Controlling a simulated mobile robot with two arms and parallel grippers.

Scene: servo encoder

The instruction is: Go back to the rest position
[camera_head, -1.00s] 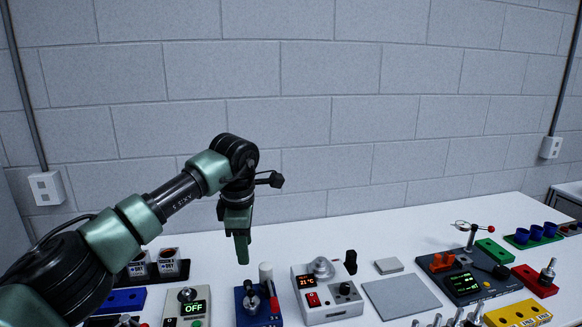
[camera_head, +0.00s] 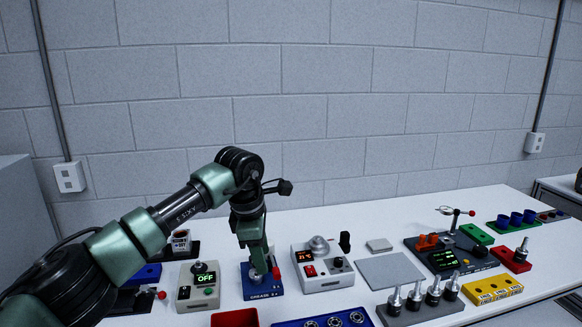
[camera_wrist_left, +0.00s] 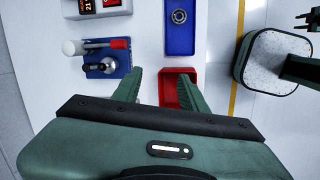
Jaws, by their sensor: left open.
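My left gripper (camera_head: 258,262) is dark green and points down in the head view. In that picture its fingers overlap the blue grease station (camera_head: 262,293). The left wrist view shows both fingers (camera_wrist_left: 160,74) spread apart with nothing between them. There the grease station (camera_wrist_left: 103,66), with a white cylinder and a red one, lies left of the fingers. The near part of a red box (camera_wrist_left: 178,73) lies beyond and partly behind the right finger.
A white heater-like device (camera_head: 325,268) stands right of the grease station and an "OFF" box (camera_head: 199,286) stands left. A blue tray with metal rings (camera_head: 290,323) and a rack of metal-topped parts (camera_head: 420,311) lie in front. A grey pad (camera_head: 389,270) is bare.

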